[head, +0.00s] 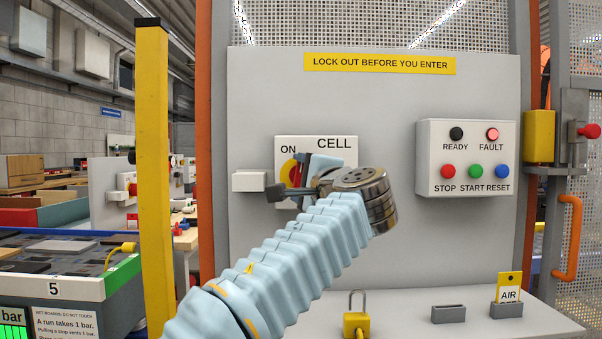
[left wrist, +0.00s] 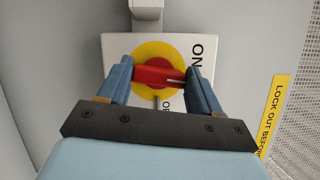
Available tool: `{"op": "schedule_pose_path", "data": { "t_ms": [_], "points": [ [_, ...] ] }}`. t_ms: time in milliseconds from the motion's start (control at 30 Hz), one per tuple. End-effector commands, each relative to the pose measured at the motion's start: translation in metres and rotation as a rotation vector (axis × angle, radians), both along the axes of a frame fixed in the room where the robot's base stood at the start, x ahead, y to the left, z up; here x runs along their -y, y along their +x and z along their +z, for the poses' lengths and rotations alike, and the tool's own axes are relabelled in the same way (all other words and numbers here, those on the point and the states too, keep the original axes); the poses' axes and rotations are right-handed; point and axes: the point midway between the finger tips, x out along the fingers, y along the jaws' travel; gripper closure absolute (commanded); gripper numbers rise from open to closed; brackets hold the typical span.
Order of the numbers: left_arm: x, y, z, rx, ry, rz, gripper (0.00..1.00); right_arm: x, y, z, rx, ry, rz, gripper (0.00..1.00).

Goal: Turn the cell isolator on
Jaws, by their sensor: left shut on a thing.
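The cell isolator is a white plate (head: 345,152) marked ON and CELL on the grey panel. Its yellow disc (head: 287,168) is mostly covered by my left gripper in the head view. In the left wrist view, the yellow disc (left wrist: 150,53) carries a red handle (left wrist: 155,75). My left gripper (left wrist: 158,74) is shut on the red handle, one blue finger at each end. The handle's white mark is at its right end there, on the side of the ON lettering. The OFF lettering is partly hidden by the gripper. My right gripper is not in view.
A white box (head: 250,181) juts out left of the isolator. A button box (head: 466,158) with a lit red FAULT lamp is to the right. A yellow padlock (head: 356,322), a grey holder (head: 448,314) and a yellow AIR tag (head: 509,285) are on the ledge. A yellow post (head: 153,180) stands left.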

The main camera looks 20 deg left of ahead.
Motion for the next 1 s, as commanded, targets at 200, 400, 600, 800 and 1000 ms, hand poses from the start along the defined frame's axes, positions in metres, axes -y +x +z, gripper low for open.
{"op": "schedule_pose_path", "data": {
  "t_ms": [200, 400, 600, 800, 1000],
  "points": [
    [0.0003, 0.0003, 0.0003, 0.029, -0.106, 0.001, 0.67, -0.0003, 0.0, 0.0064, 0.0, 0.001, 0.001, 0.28],
    [0.0003, 0.0005, -0.0005, 0.043, -0.159, 0.001, 0.67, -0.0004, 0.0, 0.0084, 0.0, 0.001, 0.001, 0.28],
    [0.0001, 0.0004, -0.001, 0.048, -0.175, 0.001, 0.67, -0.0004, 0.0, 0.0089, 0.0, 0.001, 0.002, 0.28],
    [0.0001, 0.0003, -0.0012, 0.048, -0.177, 0.001, 0.67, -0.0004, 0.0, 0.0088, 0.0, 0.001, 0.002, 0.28],
    [0.0, 0.0004, -0.0011, 0.048, -0.176, 0.001, 0.24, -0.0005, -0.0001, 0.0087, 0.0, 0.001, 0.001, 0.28]
  ]
}}
